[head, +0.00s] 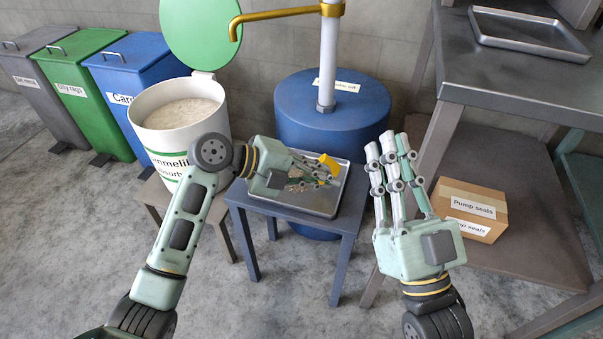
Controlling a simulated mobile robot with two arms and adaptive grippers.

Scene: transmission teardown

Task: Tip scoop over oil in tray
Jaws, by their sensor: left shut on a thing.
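A metal tray (318,206) lies on a small blue-grey table (300,220) in the middle of the head view. My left gripper (318,174) is over the tray and shut on the yellow scoop (329,163). Only part of the scoop shows past the fingers, and its tilt is hard to tell. Light grains show in or above the tray around the fingers. I cannot make out the oil clearly. My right gripper (388,152) is open and empty, right of the tray, with its fingers pointing up.
A white bin of pale granules (180,112) with its green lid (200,32) raised stands left of the tray. A blue drum (335,110) with a brass-spouted pump stands behind. A dark bench (520,75) and a cardboard box (470,207) are at the right.

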